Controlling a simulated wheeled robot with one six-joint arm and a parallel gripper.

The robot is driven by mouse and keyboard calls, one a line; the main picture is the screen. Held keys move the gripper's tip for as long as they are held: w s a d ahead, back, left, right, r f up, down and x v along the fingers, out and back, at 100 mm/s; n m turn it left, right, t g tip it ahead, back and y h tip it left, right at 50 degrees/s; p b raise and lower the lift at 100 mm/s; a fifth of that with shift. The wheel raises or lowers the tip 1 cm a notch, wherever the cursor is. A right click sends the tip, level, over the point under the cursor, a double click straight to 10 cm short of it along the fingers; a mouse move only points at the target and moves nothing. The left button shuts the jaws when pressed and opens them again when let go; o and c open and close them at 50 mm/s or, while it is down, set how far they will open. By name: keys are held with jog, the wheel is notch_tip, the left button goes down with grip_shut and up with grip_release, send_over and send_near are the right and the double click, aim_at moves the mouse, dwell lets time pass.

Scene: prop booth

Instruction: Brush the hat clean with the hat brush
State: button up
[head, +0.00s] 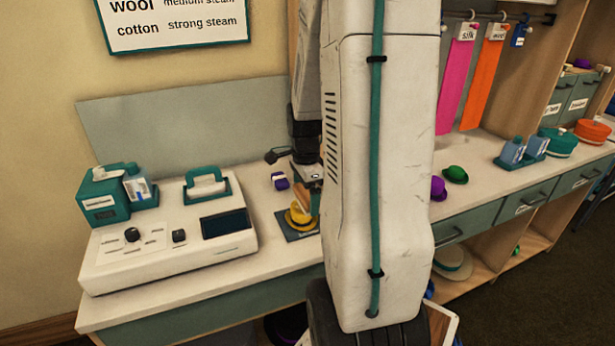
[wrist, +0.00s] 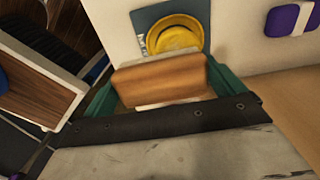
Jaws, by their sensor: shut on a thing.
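The yellow hat (head: 298,218) sits on a dark mat (head: 284,228) on the counter. In the wrist view the hat (wrist: 175,37) lies on the teal mat (wrist: 142,20), just beyond my fingers. My gripper (wrist: 162,85) has teal fingers shut on the wooden block of the hat brush (wrist: 155,76). In the head view my gripper (head: 308,185) is right above the hat, with the brush low near its crown. I cannot tell whether the brush touches the hat. The bristles are mostly hidden.
A purple block with a white band (head: 280,181) lies behind the hat. A white steam console (head: 165,245) fills the counter's left. Purple (head: 438,188) and green (head: 455,174) hats stand to the right. My arm hides the counter between.

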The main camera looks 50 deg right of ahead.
aim_at(305, 192)
jog(key=shift+a+r, duration=0.15)
jog(key=shift+r, duration=2.75)
jog(key=shift+w, duration=0.1)
